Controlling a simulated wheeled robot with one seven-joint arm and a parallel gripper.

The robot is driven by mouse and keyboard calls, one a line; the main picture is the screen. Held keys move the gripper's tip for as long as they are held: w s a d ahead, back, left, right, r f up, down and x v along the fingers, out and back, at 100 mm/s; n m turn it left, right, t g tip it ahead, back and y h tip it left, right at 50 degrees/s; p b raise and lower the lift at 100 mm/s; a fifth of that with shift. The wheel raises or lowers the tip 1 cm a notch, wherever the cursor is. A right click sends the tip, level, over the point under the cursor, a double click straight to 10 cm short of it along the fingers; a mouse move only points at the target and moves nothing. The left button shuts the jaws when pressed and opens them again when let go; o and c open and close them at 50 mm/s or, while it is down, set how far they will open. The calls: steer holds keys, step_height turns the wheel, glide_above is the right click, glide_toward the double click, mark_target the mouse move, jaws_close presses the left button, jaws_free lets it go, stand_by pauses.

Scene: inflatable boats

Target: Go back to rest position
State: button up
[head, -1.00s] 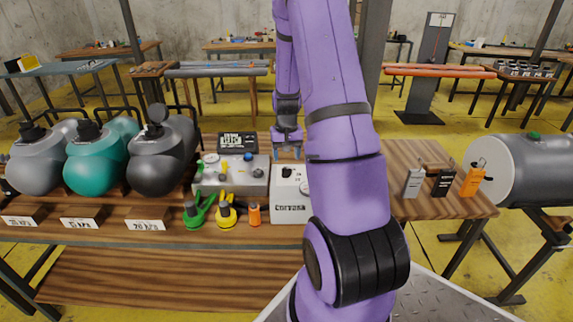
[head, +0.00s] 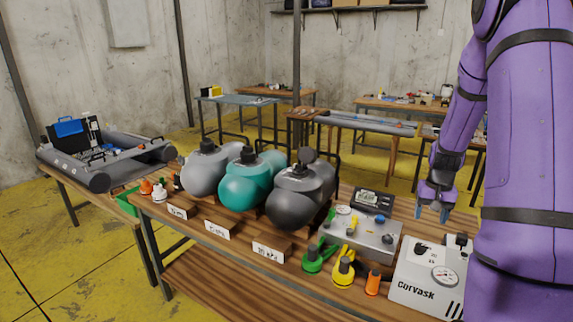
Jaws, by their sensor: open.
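My gripper (head: 433,212) hangs at the right of the head view, below my purple arm (head: 528,150). Its blue-tipped fingers point down and are apart, with nothing between them. It appears above or behind the far right part of the wooden workbench (head: 195,262), near the white Corvask box (head: 428,275) with a round gauge. I cannot tell its exact height over the bench. My upper arm hides the bench's right end.
Grey, teal and dark tanks (head: 248,190) stand on the bench behind labelled blocks. A grey metal unit (head: 360,235), green and yellow clamps (head: 344,270) and an orange piece (head: 373,283) sit nearby. An inflatable boat (head: 105,160) lies on the left table. Yellow floor is clear at lower left.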

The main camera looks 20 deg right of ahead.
steer(key=shift+r, duration=0.1)
steer(key=s+a+r+n+t, duration=0.3)
steer(key=a+r+n, duration=0.1)
steer(key=a+r, duration=1.4)
steer(key=s+a+r+n+t, duration=0.1)
steer(key=s+a+r+n, duration=0.1)
steer(key=s+a, duration=0.4)
steer(key=s+a+r+n+t, duration=0.1)
steer(key=s+a+r+n, duration=0.1)
steer(key=s+a+r, duration=0.3)
steer(key=s+a, duration=0.2)
steer(key=s, duration=0.2)
steer(key=shift+s+r, duration=0.2)
steer(key=shift+r, duration=0.05)
